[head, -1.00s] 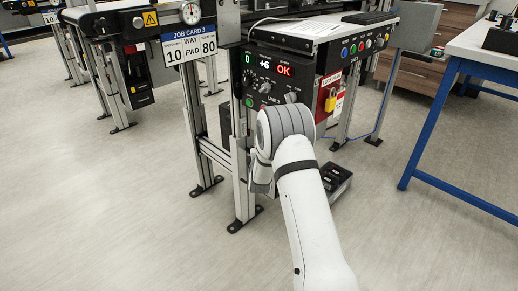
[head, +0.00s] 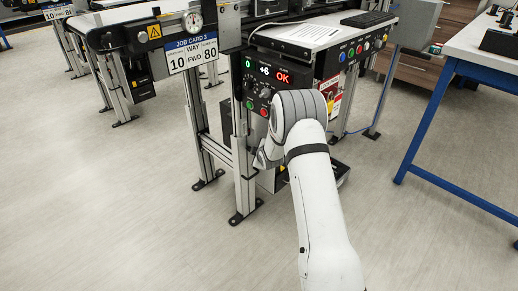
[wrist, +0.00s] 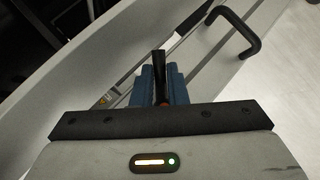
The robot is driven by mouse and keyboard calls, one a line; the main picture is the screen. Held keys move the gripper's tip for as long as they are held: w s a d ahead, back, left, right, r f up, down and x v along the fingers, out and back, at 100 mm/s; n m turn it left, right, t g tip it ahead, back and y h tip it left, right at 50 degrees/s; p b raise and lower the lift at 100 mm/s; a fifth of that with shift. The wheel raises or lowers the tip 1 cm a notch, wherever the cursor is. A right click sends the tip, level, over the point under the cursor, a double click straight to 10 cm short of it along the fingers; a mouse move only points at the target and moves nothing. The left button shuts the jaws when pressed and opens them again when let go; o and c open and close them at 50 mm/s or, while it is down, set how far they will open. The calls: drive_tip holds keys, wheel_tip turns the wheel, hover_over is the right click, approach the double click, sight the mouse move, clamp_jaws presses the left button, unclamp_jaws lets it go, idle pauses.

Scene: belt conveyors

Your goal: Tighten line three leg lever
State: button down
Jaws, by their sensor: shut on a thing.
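In the wrist view, my gripper (wrist: 161,80) has its blue fingers closed on a dark lever (wrist: 159,64), which stands up between them with a little orange-red showing low down. In the head view the gripper and lever are hidden behind my arm, close to the aluminium leg (head: 240,160) of line three. The job card (head: 189,52) reads JOB CARD 3, 10, WAY FWD, 80. The control box (head: 262,88) shows 0, +6 and a red OK.
A black looped handle (wrist: 240,32) is at the upper right of the wrist view. A blue-legged bench (head: 430,110) stands at the right. A red panel with a yellow lock (head: 331,97) is behind my arm. Floor at the left front is clear.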

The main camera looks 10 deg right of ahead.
drive_tip(key=shift+p, duration=0.35)
drive_tip(key=shift+w, duration=0.1)
idle(0.3)
drive_tip(key=c, duration=1.4)
unclamp_jaws()
drive_tip(key=shift+g, duration=0.3)
drive_tip(key=shift+c, duration=0.2)
drive_tip(key=p+v, duration=0.2)
drive_tip(key=v, duration=0.5)
drive_tip(key=shift+s+r, duration=0.15)
drive_tip(key=shift+s, duration=0.25)
drive_tip(key=shift+d, duration=0.2)
